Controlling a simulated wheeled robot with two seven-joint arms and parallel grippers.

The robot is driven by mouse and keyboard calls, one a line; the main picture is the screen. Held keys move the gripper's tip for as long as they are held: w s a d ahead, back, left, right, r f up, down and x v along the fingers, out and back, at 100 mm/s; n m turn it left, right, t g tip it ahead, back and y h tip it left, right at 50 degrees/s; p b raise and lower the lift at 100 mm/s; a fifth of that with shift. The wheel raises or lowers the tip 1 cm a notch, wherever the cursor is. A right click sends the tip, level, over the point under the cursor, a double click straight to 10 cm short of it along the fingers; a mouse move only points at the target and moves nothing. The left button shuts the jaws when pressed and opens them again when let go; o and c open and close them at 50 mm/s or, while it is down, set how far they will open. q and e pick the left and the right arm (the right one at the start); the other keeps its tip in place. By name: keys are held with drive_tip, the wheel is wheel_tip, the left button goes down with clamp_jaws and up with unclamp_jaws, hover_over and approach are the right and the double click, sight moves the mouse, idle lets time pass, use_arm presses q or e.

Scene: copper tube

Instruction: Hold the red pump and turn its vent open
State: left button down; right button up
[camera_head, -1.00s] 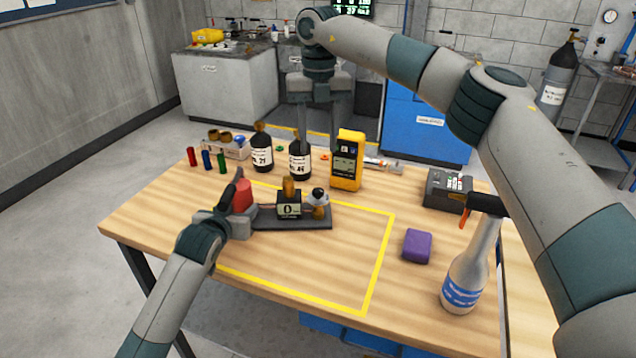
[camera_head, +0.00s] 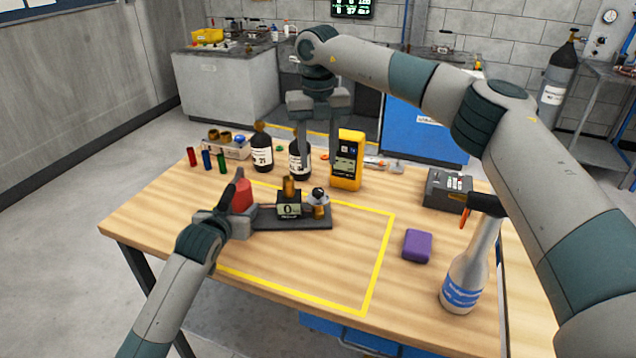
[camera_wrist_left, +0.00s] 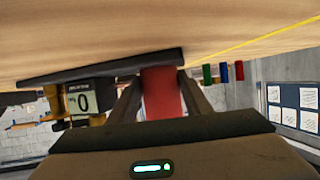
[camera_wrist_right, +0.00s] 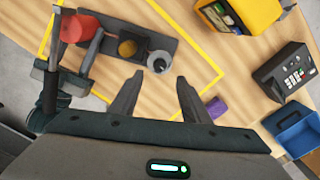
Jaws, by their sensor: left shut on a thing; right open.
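The red pump (camera_head: 243,194) stands at the left end of a dark base plate (camera_head: 275,222). My left gripper (camera_head: 235,208) is shut on its red body, which also shows between the fingers in the left wrist view (camera_wrist_left: 161,95). The plate also carries a gauge reading 0 (camera_head: 289,210) with a brass top, and a round silver-and-black knob (camera_head: 318,197) over a brass fitting at its right end. I cannot tell for sure which part is the vent. My right gripper (camera_head: 322,150) is open and empty, above the table; in the right wrist view the knob (camera_wrist_right: 160,62) lies just beyond its fingertips.
Dark bottles (camera_head: 261,152) and a yellow meter (camera_head: 346,160) stand behind the plate. A purple block (camera_head: 417,246), a tall bottle with a blue-striped label (camera_head: 466,275) and a grey box (camera_head: 447,190) are at right. The yellow-taped front area is clear.

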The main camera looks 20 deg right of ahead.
sight(318, 190)
wheel_tip(318, 190, down, 8)
drive_tip(key=shift+f, duration=0.15)
idle(0.4)
drive_tip(key=c, duration=1.1)
